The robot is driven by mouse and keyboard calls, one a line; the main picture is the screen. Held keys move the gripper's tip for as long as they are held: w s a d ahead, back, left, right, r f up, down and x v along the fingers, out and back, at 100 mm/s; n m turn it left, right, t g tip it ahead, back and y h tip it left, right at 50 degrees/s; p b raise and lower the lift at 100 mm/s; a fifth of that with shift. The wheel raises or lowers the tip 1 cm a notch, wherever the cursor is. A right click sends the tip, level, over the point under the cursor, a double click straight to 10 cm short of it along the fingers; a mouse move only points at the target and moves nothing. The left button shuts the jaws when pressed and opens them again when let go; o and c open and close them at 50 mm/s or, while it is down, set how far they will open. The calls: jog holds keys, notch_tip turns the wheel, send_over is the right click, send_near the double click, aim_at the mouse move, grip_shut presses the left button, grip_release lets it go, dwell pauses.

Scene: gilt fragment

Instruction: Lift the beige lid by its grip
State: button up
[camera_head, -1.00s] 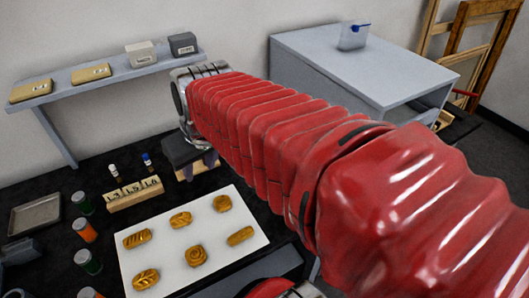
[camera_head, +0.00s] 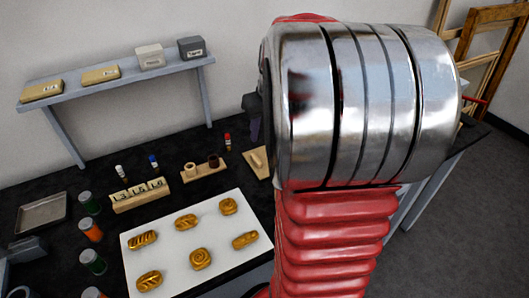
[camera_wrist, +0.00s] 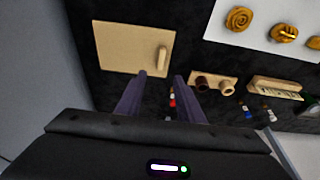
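The beige lid (camera_wrist: 125,45) is a flat square plate lying on the dark bench in the wrist view. Its raised bar-shaped grip (camera_wrist: 162,57) stands near its right edge. In the head view only a left part of the lid (camera_head: 262,172) shows; my arm hides the rest. My gripper (camera_wrist: 160,77) is open, with two dark fingers apart and nothing between them. In the wrist view the fingertips appear just below the grip, apart from it; their height above it is unclear.
A wooden holder with two rings (camera_head: 203,169), a red-capped vial (camera_head: 227,142) and a block with numbered tiles (camera_head: 140,196) stand left of the lid. A white board (camera_head: 176,222) bears several golden ornaments. A shelf (camera_head: 120,78) with boxes is behind.

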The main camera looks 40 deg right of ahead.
jog(key=shift+f, duration=0.1)
send_over(256, 158)
jog(key=s, duration=0.2)
notch_tip(256, 158, down, 8)
jog(key=shift+a+f, duration=0.1)
jog(key=shift+x, duration=2.55)
jog(key=shift+a, duration=0.15)
jog(key=shift+c, duration=0.4)
grip_shut()
